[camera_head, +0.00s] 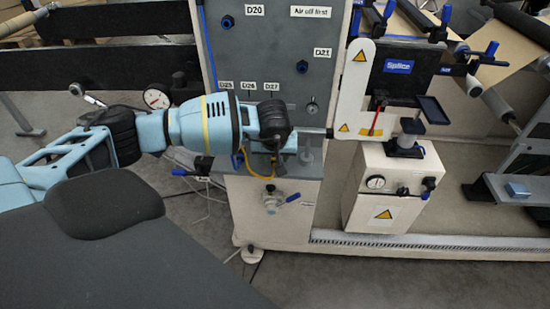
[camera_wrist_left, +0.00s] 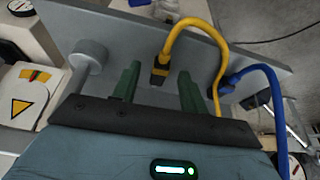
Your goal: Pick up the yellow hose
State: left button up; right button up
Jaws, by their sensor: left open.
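The yellow hose (camera_wrist_left: 188,30) arches over the edge of a grey panel in the left wrist view. Its end, with a dark connector, lies in the gap between my left gripper's fingertips (camera_wrist_left: 158,80), and its other side drops past the right finger. My left gripper's green fingers are open, and I see clear space on both sides of the connector. In the head view, a lower loop of the yellow hose (camera_head: 256,172) hangs below my left wrist, by the front of the machine. My fingers are mostly hidden there. My right gripper is not in view.
A blue hose (camera_wrist_left: 262,70) runs close on the right of the yellow one. A grey round knob (camera_wrist_left: 92,52) stands at left. In the head view, the grey panel (camera_head: 265,60) rises behind my wrist, and a white box with a gauge (camera_head: 395,185) stands to the right.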

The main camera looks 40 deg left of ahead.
pick_arm(q)
jog(key=shift+w+a+f, duration=0.1)
jog(key=shift+f, duration=0.3)
grip_shut()
jog(key=shift+r, duration=0.1)
